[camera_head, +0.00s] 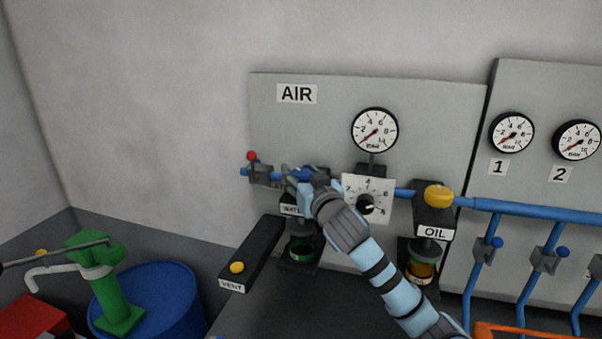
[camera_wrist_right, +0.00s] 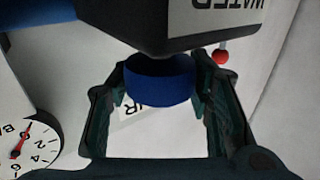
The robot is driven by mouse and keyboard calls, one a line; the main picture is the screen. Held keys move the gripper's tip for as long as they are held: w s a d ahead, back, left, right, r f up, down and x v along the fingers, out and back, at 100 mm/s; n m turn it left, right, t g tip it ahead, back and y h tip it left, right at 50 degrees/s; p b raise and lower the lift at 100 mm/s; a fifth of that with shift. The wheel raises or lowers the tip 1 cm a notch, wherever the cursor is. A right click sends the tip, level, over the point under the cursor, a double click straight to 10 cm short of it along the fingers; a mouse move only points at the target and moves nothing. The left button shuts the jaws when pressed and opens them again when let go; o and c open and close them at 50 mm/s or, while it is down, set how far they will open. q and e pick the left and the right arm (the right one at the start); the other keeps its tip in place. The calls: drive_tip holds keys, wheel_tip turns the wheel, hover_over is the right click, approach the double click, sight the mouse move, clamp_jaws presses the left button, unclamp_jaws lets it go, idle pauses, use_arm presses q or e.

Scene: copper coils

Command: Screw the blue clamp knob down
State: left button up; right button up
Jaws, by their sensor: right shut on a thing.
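The blue clamp knob (camera_wrist_right: 160,88) sits on top of the dark block of the unit labelled WATER (camera_wrist_right: 218,12), which appears upside down in the right wrist view. My right gripper (camera_wrist_right: 161,84) has one finger on each side of the knob and is shut on it. In the head view my right gripper (camera_head: 303,176) reaches the WATER unit from the lower right and hides most of the knob, with a little blue showing. How far down the knob is screwed cannot be told. My left gripper is not in view.
The AIR panel (camera_head: 270,120) carries a gauge (camera_head: 375,130), a regulator dial (camera_head: 367,200) and a red-tipped valve (camera_head: 252,157). An OIL unit with a yellow knob (camera_head: 438,194) stands to the right. A VENT box (camera_head: 250,255) lies below left, near a green pump (camera_head: 110,290) and blue drum (camera_head: 170,295).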

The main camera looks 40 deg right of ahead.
drive_tip(key=m+g+h, duration=0.1)
drive_tip(key=m+h, duration=0.1)
drive_tip(key=h, duration=0.1)
drive_tip(key=shift+a, duration=0.1)
drive_tip(key=m+g+h, duration=0.2)
drive_tip(key=shift+h, duration=0.3)
drive_tip(key=m+g+h+b, duration=0.3)
drive_tip(key=shift+f+g, duration=0.2)
drive_tip(key=shift+g, duration=0.1)
drive_tip(key=shift+r+m+g+h+b, duration=0.2)
drive_tip(key=shift+m+g+h+b, duration=0.75)
drive_tip(key=shift+g, duration=0.35)
drive_tip(key=o, duration=1.2)
